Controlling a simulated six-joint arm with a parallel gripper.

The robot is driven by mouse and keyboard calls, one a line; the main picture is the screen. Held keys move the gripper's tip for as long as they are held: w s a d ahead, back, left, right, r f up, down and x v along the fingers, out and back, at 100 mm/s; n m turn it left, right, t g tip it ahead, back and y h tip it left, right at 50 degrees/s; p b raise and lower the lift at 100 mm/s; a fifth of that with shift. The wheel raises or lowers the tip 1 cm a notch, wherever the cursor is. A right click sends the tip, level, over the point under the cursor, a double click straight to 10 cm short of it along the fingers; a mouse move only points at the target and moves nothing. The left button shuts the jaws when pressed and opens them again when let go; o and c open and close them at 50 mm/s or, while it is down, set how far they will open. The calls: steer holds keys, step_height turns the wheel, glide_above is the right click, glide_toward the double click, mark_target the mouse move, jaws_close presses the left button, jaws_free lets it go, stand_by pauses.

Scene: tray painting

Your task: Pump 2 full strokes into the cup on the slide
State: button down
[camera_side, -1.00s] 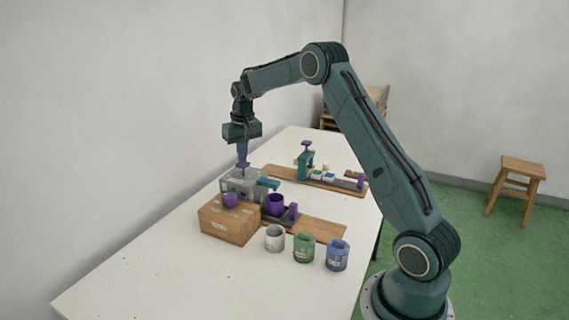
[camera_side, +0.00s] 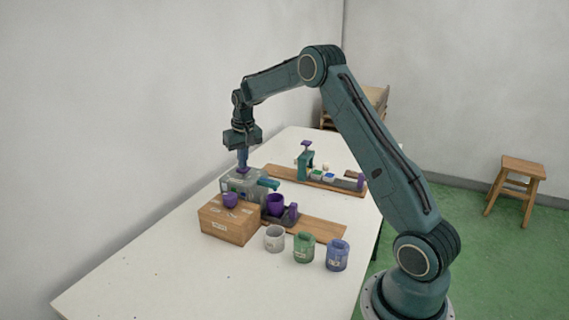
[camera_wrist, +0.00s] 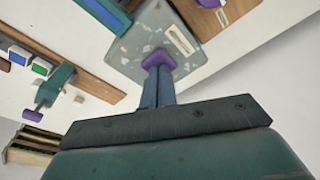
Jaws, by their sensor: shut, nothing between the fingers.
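My gripper (camera_side: 243,160) is shut with nothing between its fingers. It points down onto the purple pump head (camera_side: 243,171) on top of the grey speckled dispenser (camera_side: 232,186). In the wrist view the closed fingertips meet the purple pump head (camera_wrist: 158,59). A teal spout (camera_side: 268,184) sticks out to the right of the dispenser. A purple cup (camera_side: 276,203) sits on the dark slide (camera_side: 289,218), in front of the spout and a little below it. Whether the cup is exactly under the spout's tip, I cannot tell.
A cardboard box (camera_side: 228,223) with a purple knob-like piece (camera_side: 230,199) stands in front of the dispenser. White (camera_side: 274,239), green (camera_side: 303,247) and blue (camera_side: 337,255) cups stand on the table at front right. A teal press (camera_side: 305,163) stands on a wooden board behind.

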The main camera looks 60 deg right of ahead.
steer(key=shift+f, duration=0.7)
steer(key=shift+r, duration=2.3)
steer(key=shift+f, duration=2.3)
steer(key=shift+r, duration=0.2)
stand_by(0.4)
steer(key=shift+r, duration=2.1)
steer(key=shift+r, duration=0.1)
